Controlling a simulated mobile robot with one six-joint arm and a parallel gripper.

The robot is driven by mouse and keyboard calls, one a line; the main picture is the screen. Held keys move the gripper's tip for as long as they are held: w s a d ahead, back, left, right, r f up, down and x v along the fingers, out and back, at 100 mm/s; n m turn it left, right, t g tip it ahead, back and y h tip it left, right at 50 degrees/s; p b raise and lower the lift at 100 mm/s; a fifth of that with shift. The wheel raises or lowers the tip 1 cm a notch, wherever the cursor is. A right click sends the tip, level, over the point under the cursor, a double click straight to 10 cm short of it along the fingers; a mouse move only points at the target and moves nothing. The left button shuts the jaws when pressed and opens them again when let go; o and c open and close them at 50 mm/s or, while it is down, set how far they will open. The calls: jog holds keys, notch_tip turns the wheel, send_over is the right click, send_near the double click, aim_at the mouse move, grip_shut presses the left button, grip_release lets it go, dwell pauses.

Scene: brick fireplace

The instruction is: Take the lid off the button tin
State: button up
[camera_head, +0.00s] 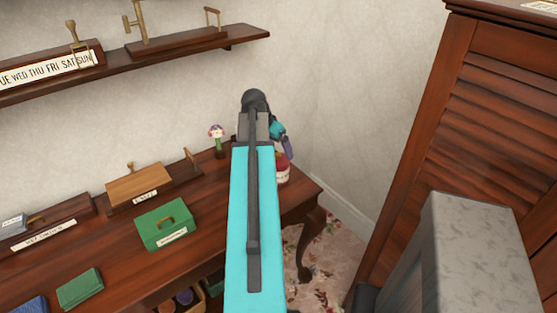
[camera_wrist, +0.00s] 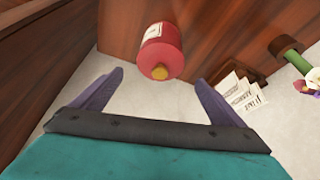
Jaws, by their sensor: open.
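The button tin appears to be the red tin (camera_wrist: 165,50) with a pale label and a yellow knob on its lid, ahead of my gripper in the wrist view. In the head view the tin (camera_head: 282,175) is at the right end of the wooden desk, partly hidden by my arm. My gripper (camera_wrist: 159,77) is open, its two purple fingers apart with the knob between them in the picture. I see no contact with the tin. In the head view my gripper (camera_head: 287,147) is mostly hidden, one finger showing just above the tin.
A flower in a small pot (camera_head: 217,143) stands left of the tin. A green box (camera_head: 166,225) and wooden boxes sit further left on the desk (camera_head: 125,258). A shelf (camera_head: 195,43) is on the wall. A louvred wooden cabinet (camera_head: 455,120) stands at right.

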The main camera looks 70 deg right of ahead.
aim_at(278, 154)
jog(key=shift+f, duration=0.1)
jog(key=shift+p+x, duration=0.85)
jog(key=shift+x, duration=1.7)
jog(key=shift+s, duration=0.1)
jog(key=shift+c, duration=0.4)
jog(key=c, duration=1)
